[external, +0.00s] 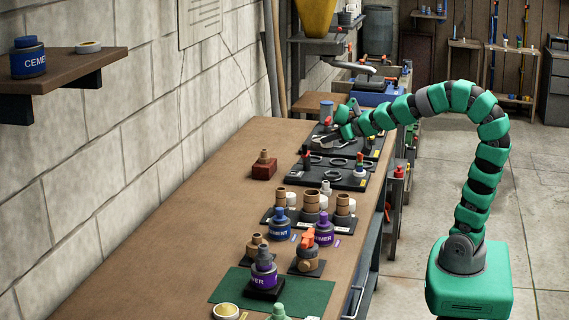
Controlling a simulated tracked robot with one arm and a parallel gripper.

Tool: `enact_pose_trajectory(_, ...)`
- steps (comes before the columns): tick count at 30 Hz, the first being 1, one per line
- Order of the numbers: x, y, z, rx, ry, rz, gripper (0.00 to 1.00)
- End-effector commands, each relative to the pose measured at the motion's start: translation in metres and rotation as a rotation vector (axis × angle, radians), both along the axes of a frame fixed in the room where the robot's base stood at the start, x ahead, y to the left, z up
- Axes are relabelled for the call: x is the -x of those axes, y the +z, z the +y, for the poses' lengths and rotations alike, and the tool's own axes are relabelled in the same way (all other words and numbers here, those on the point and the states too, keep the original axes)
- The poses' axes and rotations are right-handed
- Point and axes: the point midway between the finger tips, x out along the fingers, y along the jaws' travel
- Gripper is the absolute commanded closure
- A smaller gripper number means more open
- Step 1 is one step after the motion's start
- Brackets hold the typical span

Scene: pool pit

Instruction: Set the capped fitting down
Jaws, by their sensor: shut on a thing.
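The capped fitting (326,110) looks like a small grey upright cylinder with a blue top. It is at the far end of the long wooden bench, above or beside a black tray (372,152). My gripper (332,118) reaches in from the right and is shut on the fitting. The green fingers hide part of its right side. At this distance I cannot tell whether its bottom touches anything.
A nearer black tray (346,181) holds dark rings. A red block (264,168) with a brown fitting stands to its left. Cement and primer cans, brown fittings and a green mat (230,290) crowd the near bench. The bench's left strip is clear.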

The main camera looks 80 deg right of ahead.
Motion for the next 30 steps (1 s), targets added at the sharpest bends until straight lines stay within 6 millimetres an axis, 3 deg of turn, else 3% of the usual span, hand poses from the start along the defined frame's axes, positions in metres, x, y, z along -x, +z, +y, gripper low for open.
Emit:
enact_pose_trajectory(3,0.010,-0.002,0.026,0.008,-0.018,-0.004,0.87)
enact_pose_trajectory(12,0.041,-0.007,0.069,0.006,-0.105,-0.005,0.87)
enact_pose_trajectory(23,0.084,-0.006,0.100,0.006,-0.247,-0.007,0.87)
enact_pose_trajectory(30,0.125,-0.002,0.113,0.002,-0.395,-0.007,0.87)
